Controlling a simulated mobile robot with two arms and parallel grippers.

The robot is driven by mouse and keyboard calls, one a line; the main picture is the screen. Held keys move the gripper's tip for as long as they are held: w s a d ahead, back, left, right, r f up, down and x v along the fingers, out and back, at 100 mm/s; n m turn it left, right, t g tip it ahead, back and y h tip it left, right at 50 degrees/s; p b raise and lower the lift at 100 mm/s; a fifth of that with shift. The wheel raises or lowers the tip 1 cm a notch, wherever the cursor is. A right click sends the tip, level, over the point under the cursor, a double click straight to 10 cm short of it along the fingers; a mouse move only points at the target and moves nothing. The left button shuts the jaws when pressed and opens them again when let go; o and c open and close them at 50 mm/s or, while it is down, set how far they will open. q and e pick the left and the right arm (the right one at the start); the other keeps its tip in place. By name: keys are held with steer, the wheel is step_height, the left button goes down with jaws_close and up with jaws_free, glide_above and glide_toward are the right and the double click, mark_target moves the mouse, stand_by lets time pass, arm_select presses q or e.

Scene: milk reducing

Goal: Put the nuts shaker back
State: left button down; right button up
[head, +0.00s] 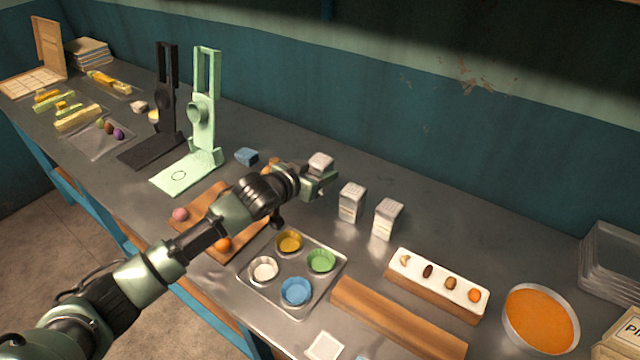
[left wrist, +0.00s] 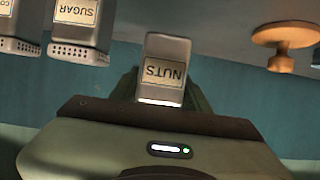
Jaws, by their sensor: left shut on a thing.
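The nuts shaker (left wrist: 165,70) shows in the left wrist view, its NUTS label upside down in the picture. My left gripper (head: 318,180) is shut on it, and the shaker's pale top (head: 320,162) shows above the jaws in the head view. The jaws hide the shaker's lower part there, so I cannot tell whether it touches the counter. Two similar shakers (head: 351,202) (head: 387,219) stand upright to the right of my gripper. In the left wrist view one of them reads SUGAR (left wrist: 80,30). My right gripper is not in view.
A metal tray (head: 335,270) with several colored cups lies in front of my left gripper. A white holder (head: 398,264) with several small items and an orange-filled bowl (head: 540,318) are at right. Green (head: 203,110) and black (head: 165,90) stands rise at left.

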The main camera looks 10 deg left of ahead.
arm_select(q)
step_height(320, 180, down, 4)
steer(key=shift+f, duration=0.2)
steer(key=shift+f, duration=0.2)
steer(key=c, duration=0.7)
jaws_free()
steer(key=shift+r, duration=0.1)
